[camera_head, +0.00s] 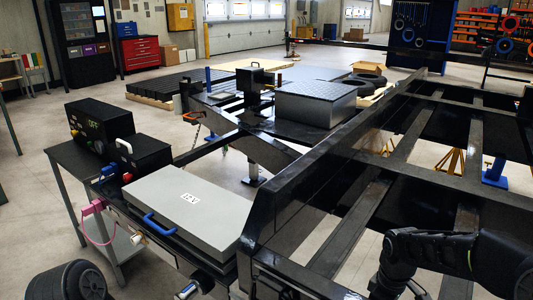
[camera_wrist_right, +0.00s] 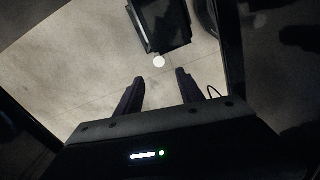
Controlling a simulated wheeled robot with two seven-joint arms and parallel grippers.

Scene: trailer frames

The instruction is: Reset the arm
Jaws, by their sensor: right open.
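My right arm (camera_head: 430,252) comes in at the lower right of the head view, bent over the black trailer frame. Its gripper is out of the head view. In the right wrist view my right gripper (camera_wrist_right: 160,90) is open, with two dark fingers apart and nothing between them. Bare light floor shows beyond the fingertips, with a dark box-shaped object (camera_wrist_right: 160,28) farther off. My left gripper does not show.
The black trailer frame (camera_head: 300,180) fills the middle and right, with open gaps between its beams. A grey case (camera_head: 188,208) with a blue handle lies at its near left end. A dark side table (camera_head: 85,180) holds black boxes.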

